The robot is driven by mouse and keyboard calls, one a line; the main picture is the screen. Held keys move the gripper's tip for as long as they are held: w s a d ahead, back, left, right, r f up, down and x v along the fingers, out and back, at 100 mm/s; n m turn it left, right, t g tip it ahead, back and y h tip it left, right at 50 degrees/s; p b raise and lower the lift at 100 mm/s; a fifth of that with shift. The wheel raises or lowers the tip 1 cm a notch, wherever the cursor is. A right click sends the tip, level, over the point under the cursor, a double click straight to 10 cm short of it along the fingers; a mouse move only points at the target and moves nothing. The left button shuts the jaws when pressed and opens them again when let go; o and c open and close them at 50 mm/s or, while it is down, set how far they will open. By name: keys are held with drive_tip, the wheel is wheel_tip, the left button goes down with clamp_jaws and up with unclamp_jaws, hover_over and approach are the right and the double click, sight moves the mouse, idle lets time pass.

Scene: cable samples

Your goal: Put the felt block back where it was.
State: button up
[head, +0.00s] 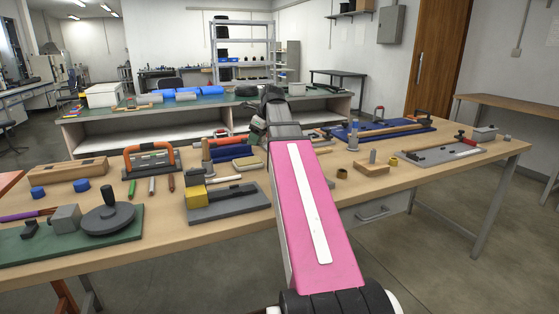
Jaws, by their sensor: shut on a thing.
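My gripper (257,127) is over the middle of the workbench, at the far end of my pink and grey arm. It is small and partly hidden by the arm. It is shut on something. A small dark greenish shape shows at its tip, too small to tell whether it is the felt block. A grey block (66,218) sits on a green board (125,235) at the front left, beside a dark round handwheel (108,216). I cannot tell whether this grey block is felt.
The workbench (275,225) is crowded. A grey plate with a yellow block (195,197) lies left of my arm. An orange-handled frame (152,158) stands behind it. A blue board (380,130) and a grey board (440,152) lie at right. Bare wood shows at front centre.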

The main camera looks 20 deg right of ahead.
drive_tip(key=d+f, duration=0.2)
drive_tip(key=d, duration=0.1)
drive_tip(key=w+d+f, duration=0.1)
drive_tip(key=d, duration=0.2)
drive_tip(key=w+d+f, duration=0.1)
drive_tip(key=d+f, duration=0.1)
drive_tip(key=d, duration=0.1)
drive_tip(key=shift+f, duration=2.3)
drive_tip(key=shift+s+f, duration=0.15)
drive_tip(key=shift+f, duration=0.25)
